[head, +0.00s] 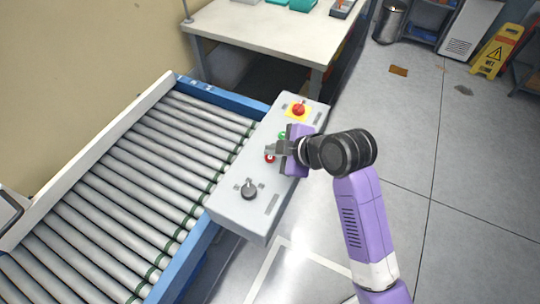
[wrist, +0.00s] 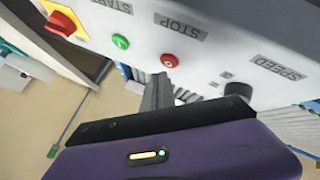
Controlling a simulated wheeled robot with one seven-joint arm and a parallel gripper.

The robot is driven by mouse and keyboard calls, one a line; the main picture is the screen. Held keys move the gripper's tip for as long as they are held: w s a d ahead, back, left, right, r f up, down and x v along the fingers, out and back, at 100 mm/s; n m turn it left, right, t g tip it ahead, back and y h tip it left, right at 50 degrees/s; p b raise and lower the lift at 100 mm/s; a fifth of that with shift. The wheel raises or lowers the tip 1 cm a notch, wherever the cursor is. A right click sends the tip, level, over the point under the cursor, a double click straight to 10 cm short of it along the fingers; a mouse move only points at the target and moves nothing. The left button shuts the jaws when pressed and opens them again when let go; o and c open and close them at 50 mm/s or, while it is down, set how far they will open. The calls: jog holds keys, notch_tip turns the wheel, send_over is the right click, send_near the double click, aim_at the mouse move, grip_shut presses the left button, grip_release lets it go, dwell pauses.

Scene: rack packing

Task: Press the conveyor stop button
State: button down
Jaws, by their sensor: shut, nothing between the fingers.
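The stop button is a small round red button (head: 269,157) on the grey control box (head: 232,205) beside the conveyor. In the wrist view the red button (wrist: 170,60) sits by the upside-down label STOP (wrist: 180,27). My gripper (head: 272,149) is shut and empty, over the box close to the red button. In the wrist view the shut fingertips (wrist: 160,78) are just below the red button in the picture. I cannot tell whether they touch it.
A green button (wrist: 120,41) by START and a red emergency knob on a yellow plate (head: 299,111) are close by. A black speed knob (head: 249,191) is at the box's near end. The roller conveyor (head: 130,180) runs left; a white table (head: 265,30) stands behind.

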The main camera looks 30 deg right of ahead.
aim_at(273, 159)
jog(key=shift+f, duration=0.1)
jog(key=shift+f, duration=0.35)
jog(key=shift+f+b, duration=0.4)
jog(key=shift+b, duration=0.05)
dwell(0.6)
jog(key=shift+r, duration=0.1)
jog(key=shift+r+p, duration=0.75)
notch_tip(273, 159, up, 5)
jog(key=p, duration=0.4)
jog(key=shift+p, duration=0.3)
dwell(0.8)
